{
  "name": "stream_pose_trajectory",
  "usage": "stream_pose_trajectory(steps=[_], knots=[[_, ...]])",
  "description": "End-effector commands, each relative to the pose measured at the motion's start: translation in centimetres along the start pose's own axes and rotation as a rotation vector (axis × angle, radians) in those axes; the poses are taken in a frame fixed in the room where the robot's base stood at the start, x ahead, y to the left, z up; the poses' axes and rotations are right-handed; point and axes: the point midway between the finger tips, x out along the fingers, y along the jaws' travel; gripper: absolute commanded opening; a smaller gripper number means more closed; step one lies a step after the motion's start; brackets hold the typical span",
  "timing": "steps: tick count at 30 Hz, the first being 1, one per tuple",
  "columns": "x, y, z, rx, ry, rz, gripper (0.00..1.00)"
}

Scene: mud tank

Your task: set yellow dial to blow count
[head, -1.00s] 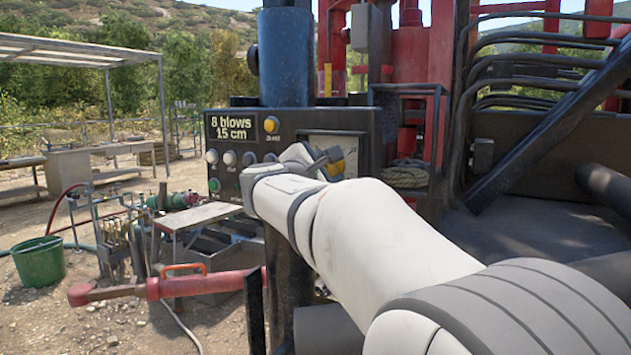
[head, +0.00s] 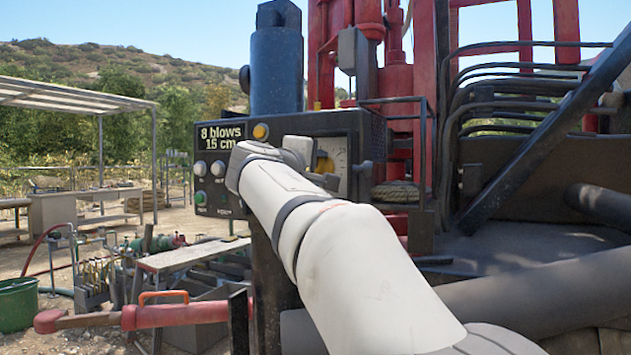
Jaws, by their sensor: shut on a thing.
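The yellow dial (head: 324,163) sits on the pale scale plate (head: 341,152) at the right of the dark control panel. The wrist of my arm hides much of the dial, and I cannot read its pointer. My gripper (head: 330,172) is at the dial, shut on it; its fingers are mostly hidden behind my wrist. The panel's display (head: 222,137) reads "8 blows 15 cm".
A yellow-orange button (head: 261,131), pale knobs (head: 217,168) and a green button (head: 200,198) are also on the panel. A blue cylinder (head: 277,70) stands behind it. Red rig posts (head: 398,95) and black hoses (head: 500,75) are to the right. A metal table (head: 190,256) stands at lower left.

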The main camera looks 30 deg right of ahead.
Motion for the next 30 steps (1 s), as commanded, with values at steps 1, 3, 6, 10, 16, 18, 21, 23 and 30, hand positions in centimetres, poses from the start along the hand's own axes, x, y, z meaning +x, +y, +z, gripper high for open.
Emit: stream_pose_trajectory(steps=[1,3,6,10,16,18,21,23,30], knots=[[0.06,-0.38,0.07,0.016,-0.003,-0.002,0.2],[0.05,-0.31,0.08,0.035,-0.003,-0.002,0.2],[0.01,-0.26,0.03,0.055,-0.003,-0.002,0.2],[0.0,-0.23,0.01,0.067,-0.003,-0.003,0.2],[0.0,-0.2,-0.01,0.069,-0.002,-0.003,0.2],[0.0,-0.21,-0.01,0.069,-0.002,-0.003,0.2],[0.0,-0.21,-0.02,0.068,-0.002,-0.003,0.2],[0.0,-0.2,-0.02,0.068,-0.002,-0.003,0.47],[-0.02,-0.12,-0.03,0.068,-0.001,-0.002,0.64]])
